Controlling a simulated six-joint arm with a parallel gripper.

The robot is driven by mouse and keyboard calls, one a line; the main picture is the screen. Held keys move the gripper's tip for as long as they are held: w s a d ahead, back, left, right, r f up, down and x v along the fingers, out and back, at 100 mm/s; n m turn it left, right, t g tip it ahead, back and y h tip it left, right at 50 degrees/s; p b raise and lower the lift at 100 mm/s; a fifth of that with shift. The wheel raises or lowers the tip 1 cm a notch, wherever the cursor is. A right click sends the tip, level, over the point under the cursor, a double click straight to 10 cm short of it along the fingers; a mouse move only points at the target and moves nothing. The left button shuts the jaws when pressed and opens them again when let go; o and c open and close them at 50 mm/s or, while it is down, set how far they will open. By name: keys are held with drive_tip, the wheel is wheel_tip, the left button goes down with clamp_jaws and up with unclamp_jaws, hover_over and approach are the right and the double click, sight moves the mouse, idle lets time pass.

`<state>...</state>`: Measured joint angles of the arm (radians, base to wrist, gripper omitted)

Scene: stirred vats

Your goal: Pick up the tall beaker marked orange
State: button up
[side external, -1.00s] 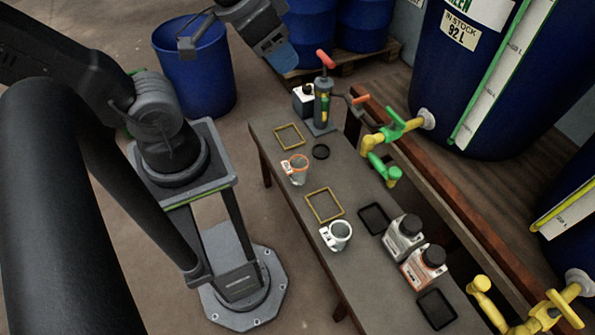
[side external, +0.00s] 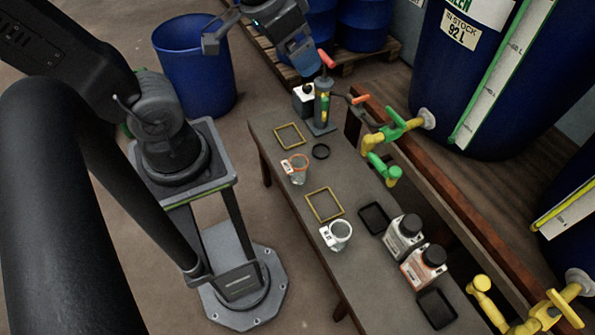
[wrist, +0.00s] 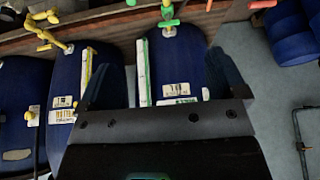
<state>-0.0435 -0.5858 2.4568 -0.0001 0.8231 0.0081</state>
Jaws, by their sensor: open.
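The tall beaker with an orange rim (side external: 298,170) stands upright on the bench, in its middle-left part, with a white tag on its side. A second, white-rimmed beaker (side external: 339,236) stands nearer the camera, also with a tag. My gripper (side external: 306,62) is at the top of the side view, well above and beyond the orange beaker and apart from it. In the wrist view my gripper (wrist: 166,78) shows two dark fingers spread apart with nothing between them. The beakers are not visible in the wrist view.
The bench (side external: 262,128) also holds yellow square frames (side external: 325,205), a hand pump (side external: 323,105), bottles (side external: 404,236) and black trays (side external: 374,218). Valves with green handles (side external: 393,132) overhang its right edge. Large blue vats (side external: 480,90) stand behind. A blue bin (side external: 195,65) stands at left.

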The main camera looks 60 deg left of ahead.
drive_tip(key=w+a+f+n+g, duration=0.1)
drive_tip(key=w+a+f+g, duration=0.1)
drive_tip(key=w+a+f, duration=0.5)
drive_tip(key=n+g, duration=0.3)
hover_over(295, 172)
drive_tip(key=w+a, duration=0.2)
wheel_tip(295, 172, down, 35)
wheel_tip(295, 172, down, 14)
drive_tip(key=shift+d+f, duration=0.1)
drive_tip(key=shift+c, duration=0.3)
drive_tip(key=c, duration=0.9)
